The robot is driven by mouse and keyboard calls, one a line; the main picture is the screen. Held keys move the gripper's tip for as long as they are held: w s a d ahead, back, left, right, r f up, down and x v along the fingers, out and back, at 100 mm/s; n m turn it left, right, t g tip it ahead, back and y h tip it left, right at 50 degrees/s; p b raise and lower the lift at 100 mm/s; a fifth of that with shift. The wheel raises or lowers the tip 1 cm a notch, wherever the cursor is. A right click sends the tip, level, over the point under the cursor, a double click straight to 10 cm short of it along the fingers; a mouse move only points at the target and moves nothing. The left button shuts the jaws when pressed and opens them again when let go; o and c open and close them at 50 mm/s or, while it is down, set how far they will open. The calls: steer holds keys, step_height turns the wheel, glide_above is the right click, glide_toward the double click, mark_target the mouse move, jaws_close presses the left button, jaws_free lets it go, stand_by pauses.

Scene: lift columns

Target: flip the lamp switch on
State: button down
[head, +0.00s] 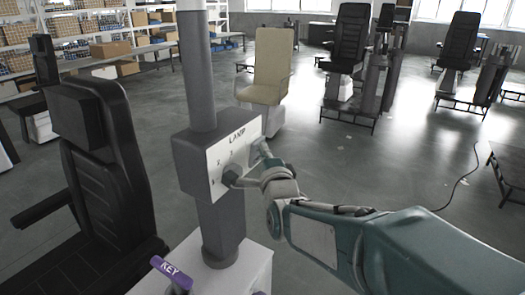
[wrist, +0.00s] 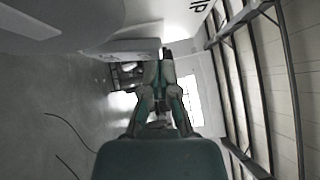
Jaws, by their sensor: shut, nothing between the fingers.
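A grey control box (head: 190,168) on a thick column has a white front panel (head: 226,154) marked LAMP with small numerals. A dark knob (head: 231,175) shows at the panel's lower middle. My gripper (head: 256,172) is close in front of the panel's right part and covers some of it. I cannot tell whether it touches the knob or panel. In the wrist view my gripper (wrist: 166,56) has its fingers drawn together with nothing between them. A pale box surface, with part of the lettering, lies close beside the fingertips there. The knob is not clear in that view.
A black seat (head: 105,165) is close on the left. A beige chair (head: 268,68) stands behind the box. The floor to the right is mostly open, with a loose cable.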

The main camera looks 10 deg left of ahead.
steer(key=shift+a, duration=0.2)
steer(key=shift+w+a+r+n+g, duration=0.1)
steer(key=shift+a+r+n+g, duration=0.2)
steer(key=shift+n+g, duration=0.25)
steer(key=shift+w+a+r, duration=0.1)
steer(key=shift+a+r, duration=0.15)
steer(key=shift+d, duration=0.1)
